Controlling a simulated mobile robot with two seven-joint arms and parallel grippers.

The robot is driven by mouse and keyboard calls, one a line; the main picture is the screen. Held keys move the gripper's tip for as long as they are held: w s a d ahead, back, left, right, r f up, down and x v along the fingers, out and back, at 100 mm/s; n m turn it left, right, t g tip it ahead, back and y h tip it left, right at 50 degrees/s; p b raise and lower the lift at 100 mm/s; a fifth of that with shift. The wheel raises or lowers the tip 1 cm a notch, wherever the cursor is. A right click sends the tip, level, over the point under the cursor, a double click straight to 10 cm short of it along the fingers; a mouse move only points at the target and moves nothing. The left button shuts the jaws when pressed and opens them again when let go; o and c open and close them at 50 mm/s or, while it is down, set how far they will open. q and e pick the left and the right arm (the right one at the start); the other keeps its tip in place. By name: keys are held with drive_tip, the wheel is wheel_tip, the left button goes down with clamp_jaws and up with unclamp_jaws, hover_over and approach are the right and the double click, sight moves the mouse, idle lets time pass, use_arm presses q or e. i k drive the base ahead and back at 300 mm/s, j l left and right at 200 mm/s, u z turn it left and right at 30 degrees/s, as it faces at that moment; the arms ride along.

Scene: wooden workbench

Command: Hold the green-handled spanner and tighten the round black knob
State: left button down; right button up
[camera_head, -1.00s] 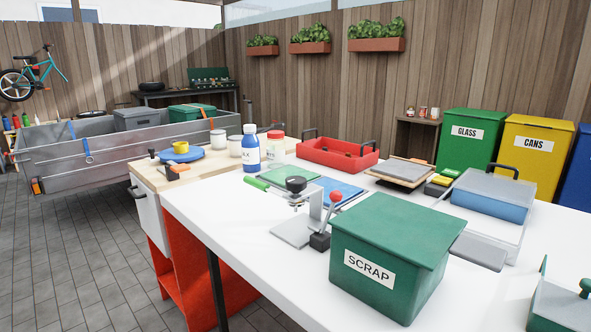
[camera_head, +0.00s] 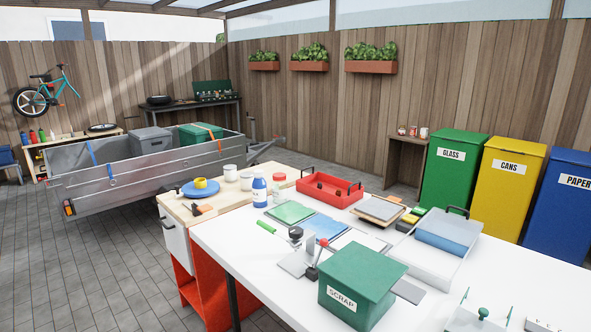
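The green handle of the spanner (camera_head: 266,227) shows on the white bench, left of a metal fixture. The spanner's metal end points toward the fixture and is too small to make out clearly. The round black knob (camera_head: 295,232) sits on top of the metal fixture (camera_head: 292,264), just right of the spanner. I cannot tell whether the spanner touches the fixture. Neither of my grippers is in view.
Green and blue mats (camera_head: 290,212), a red tray (camera_head: 331,187) and a blue-lidded case (camera_head: 448,234) lie behind. The bench's left front edge is clear.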

sight(297, 233)
drive_tip(key=i+j+z, duration=0.1)
drive_tip(key=z, duration=0.25)
drive_tip(key=i+j+z, duration=0.1)
drive_tip(key=z, duration=0.2)
drive_tip(key=i+j+z, duration=0.1)
drive_tip(key=j+z, duration=0.25)
drive_tip(key=i+j+z, duration=0.15)
drive_tip(key=j, duration=0.2)
drive_tip(key=j+z, duration=0.2)
drive_tip(key=j, duration=0.2)
drive_tip(key=i+j, duration=0.1)
drive_tip(key=j, duration=0.45)
drive_tip(key=i+j+z, duration=0.1)
drive_tip(key=j, duration=0.45)
drive_tip(key=i+j, duration=0.1)
drive_tip(key=j, duration=0.45)
drive_tip(key=i+j, duration=0.1)
drive_tip(key=j, duration=0.45)
drive_tip(key=z, duration=0.05)
